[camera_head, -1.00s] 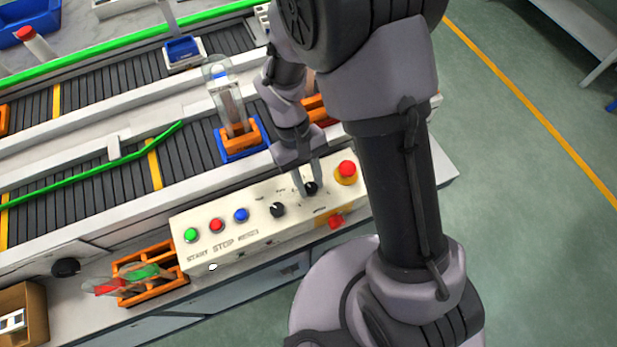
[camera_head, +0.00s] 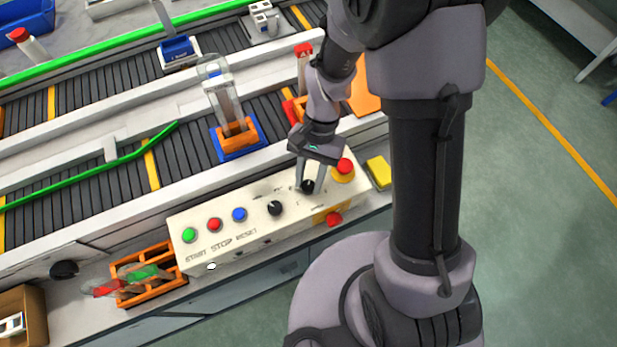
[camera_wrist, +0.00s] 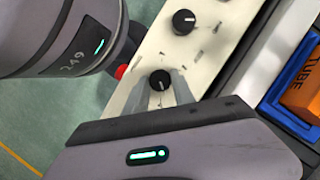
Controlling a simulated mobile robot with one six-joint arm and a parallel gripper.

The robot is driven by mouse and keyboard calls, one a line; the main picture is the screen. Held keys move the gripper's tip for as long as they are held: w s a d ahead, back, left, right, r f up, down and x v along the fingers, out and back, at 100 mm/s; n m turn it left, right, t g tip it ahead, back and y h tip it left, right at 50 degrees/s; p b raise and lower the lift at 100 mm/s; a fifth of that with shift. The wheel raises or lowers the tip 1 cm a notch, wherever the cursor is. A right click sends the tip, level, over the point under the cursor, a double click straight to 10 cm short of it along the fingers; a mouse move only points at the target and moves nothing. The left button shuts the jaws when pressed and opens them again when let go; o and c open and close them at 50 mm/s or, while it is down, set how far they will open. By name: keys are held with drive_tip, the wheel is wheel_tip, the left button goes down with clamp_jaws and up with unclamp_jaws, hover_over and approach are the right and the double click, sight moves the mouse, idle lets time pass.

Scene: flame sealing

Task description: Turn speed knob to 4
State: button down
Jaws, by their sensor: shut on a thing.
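The control panel (camera_head: 262,233) is a cream box in front of the conveyor. It carries two black knobs; the left knob (camera_head: 275,208) stands free and also shows in the wrist view (camera_wrist: 184,21). The right knob (camera_head: 307,187) is at the tips of my gripper (camera_head: 311,181). In the wrist view my gripper (camera_wrist: 161,88) has its two fingers on either side of that knob (camera_wrist: 160,79), shut on it. The white pointer mark shows on the knob in the wrist view. The printed scale labels are too small to read.
A red emergency button (camera_head: 345,166) on a yellow base stands close right of the gripper. Green, red and blue buttons (camera_head: 239,214) line the panel's left part. An orange fixture (camera_head: 237,138) with a clear tube stands behind. A yellow block (camera_head: 379,172) lies to the right.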

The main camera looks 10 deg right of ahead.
drive_tip(key=shift+s+d+m+t+y+b, duration=0.1)
drive_tip(key=shift+m+t+y+b, duration=0.45)
drive_tip(key=shift+m, duration=1.45)
drive_tip(key=c, duration=1.1)
unclamp_jaws()
drive_tip(key=p+v, duration=0.7)
drive_tip(key=v, duration=1)
drive_tip(key=shift+d+r+p, duration=0.15)
drive_tip(key=shift+d+p, duration=0.05)
drive_tip(key=shift+p, duration=0.1)
drive_tip(key=shift+r, duration=0.1)
